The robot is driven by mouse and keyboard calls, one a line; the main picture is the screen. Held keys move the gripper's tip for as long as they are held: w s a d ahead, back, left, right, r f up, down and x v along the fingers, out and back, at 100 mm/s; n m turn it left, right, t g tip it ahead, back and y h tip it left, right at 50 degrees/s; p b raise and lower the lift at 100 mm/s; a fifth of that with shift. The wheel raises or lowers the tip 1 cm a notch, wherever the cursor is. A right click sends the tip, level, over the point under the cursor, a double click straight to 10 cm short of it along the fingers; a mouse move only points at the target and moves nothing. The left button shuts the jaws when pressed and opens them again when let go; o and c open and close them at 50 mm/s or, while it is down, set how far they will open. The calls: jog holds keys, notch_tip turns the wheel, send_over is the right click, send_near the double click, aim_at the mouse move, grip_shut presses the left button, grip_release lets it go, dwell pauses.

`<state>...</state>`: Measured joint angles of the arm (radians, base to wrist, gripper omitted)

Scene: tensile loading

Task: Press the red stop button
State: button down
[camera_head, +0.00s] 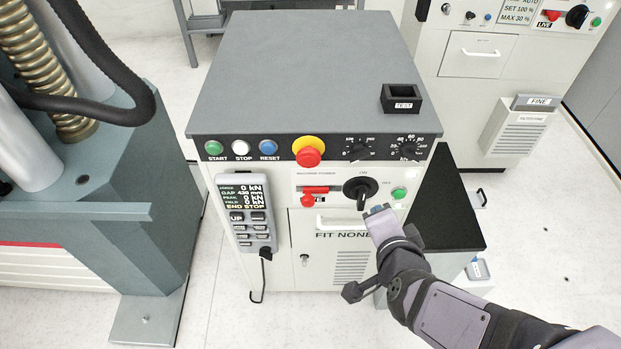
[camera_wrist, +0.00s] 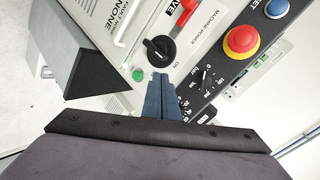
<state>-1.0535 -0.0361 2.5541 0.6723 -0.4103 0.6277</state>
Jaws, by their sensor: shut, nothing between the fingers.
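The red mushroom button (camera_head: 308,156) on its yellow collar sits on the black control strip at the cabinet's front edge, right of the blue RESET button. It also shows at the upper right of the wrist view (camera_wrist: 241,40). My gripper (camera_head: 377,210) is shut and empty, in front of the cabinet's face, below and to the right of the red button and apart from it. In the wrist view its closed blue-grey fingertips (camera_wrist: 161,88) appear near the black rotary switch (camera_wrist: 158,49) and green button (camera_wrist: 138,75). I cannot tell whether they touch the panel.
Green START (camera_head: 214,148), white STOP (camera_head: 241,149) and blue RESET (camera_head: 268,149) buttons line the strip's left. Two black dials (camera_head: 359,149) lie to its right. A red switch handle (camera_head: 314,191) and a hanging pendant (camera_head: 246,212) are below. The cabinet top (camera_head: 300,75) is mostly clear.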

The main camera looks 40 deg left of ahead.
jog(key=s+a+r+m+t+y+b, duration=0.2)
jog(key=s+a, duration=0.1)
jog(key=s, duration=0.4)
jog(key=s+a+r+m+t+y+b, duration=0.1)
jog(key=s+a+r+m+y+b, duration=0.1)
jog(key=s, duration=0.4)
jog(key=shift+s+a+r+m+t+b, duration=0.3)
jog(key=shift+s+a+m+t+b, duration=0.1)
jog(key=shift+a+m, duration=0.25)
jog(key=shift+w, duration=0.1)
jog(key=p, duration=0.6)
send_near(308, 162)
jog(key=x, duration=0.6)
jog(key=shift+r, duration=0.1)
jog(key=shift+w+a, duration=0.15)
jog(key=shift+w, duration=0.05)
